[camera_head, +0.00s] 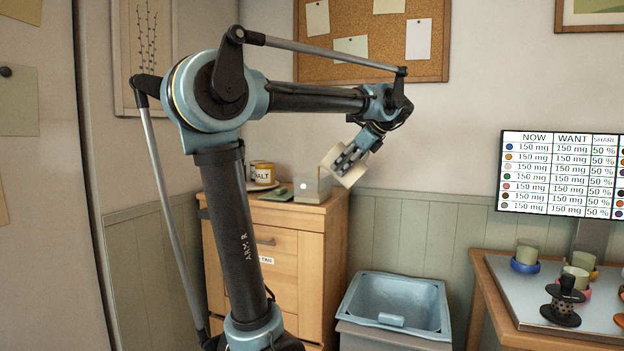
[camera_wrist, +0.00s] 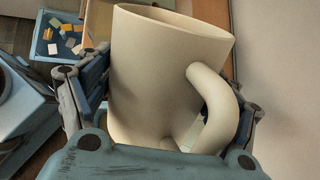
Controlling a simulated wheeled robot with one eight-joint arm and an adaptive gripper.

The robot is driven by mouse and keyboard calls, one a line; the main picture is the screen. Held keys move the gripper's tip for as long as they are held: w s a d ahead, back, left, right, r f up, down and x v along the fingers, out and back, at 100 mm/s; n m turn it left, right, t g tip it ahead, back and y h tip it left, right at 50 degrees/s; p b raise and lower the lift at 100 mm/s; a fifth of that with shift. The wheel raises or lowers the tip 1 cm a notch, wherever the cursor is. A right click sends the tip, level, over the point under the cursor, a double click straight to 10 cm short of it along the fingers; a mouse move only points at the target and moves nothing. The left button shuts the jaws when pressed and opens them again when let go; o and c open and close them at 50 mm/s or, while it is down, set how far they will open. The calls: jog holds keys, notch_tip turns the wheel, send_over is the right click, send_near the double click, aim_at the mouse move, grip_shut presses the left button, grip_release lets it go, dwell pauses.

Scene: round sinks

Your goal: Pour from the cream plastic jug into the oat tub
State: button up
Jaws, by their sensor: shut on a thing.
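The cream plastic jug (camera_head: 345,168) is held in the air near the right end of the wooden cabinet's top, and it looks tilted. My gripper (camera_head: 350,155) is shut on it. In the wrist view the jug (camera_wrist: 160,75) fills the middle, with its handle at the right and a finger on each side. Its contents are hidden. I cannot make out an oat tub for certain. A pale grey-green box-like container (camera_head: 312,187) stands on the cabinet just left of the jug, and a jar whose label reads "ALT" (camera_head: 263,174) stands behind at the left.
The wooden cabinet (camera_head: 275,245) stands below the jug. A blue open bin (camera_head: 395,305) is on its right. A table (camera_head: 490,290) at the right bears several cups and a dark stand (camera_head: 562,305), below a screen (camera_head: 560,172). A green flat item (camera_head: 276,195) lies on the cabinet.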

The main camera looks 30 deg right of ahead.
jog(key=shift+r+g+h, duration=0.4)
dwell(2.1)
jog(key=shift+d+f+t+y, duration=0.15)
jog(key=shift+f+t+y, duration=0.25)
jog(key=shift+f+t, duration=0.15)
jog(key=shift+s+t, duration=0.1)
jog(key=shift+t, duration=0.15)
jog(key=shift+s+d+r+t+y, duration=0.1)
jog(key=shift+t+y, duration=0.2)
jog(key=shift+y, duration=0.2)
jog(key=shift+s+d+f+m+t+y, duration=0.1)
jog(key=shift+s+f+m+t+y, duration=0.15)
jog(key=shift+f+t+y, duration=0.35)
jog(key=shift+f, duration=0.25)
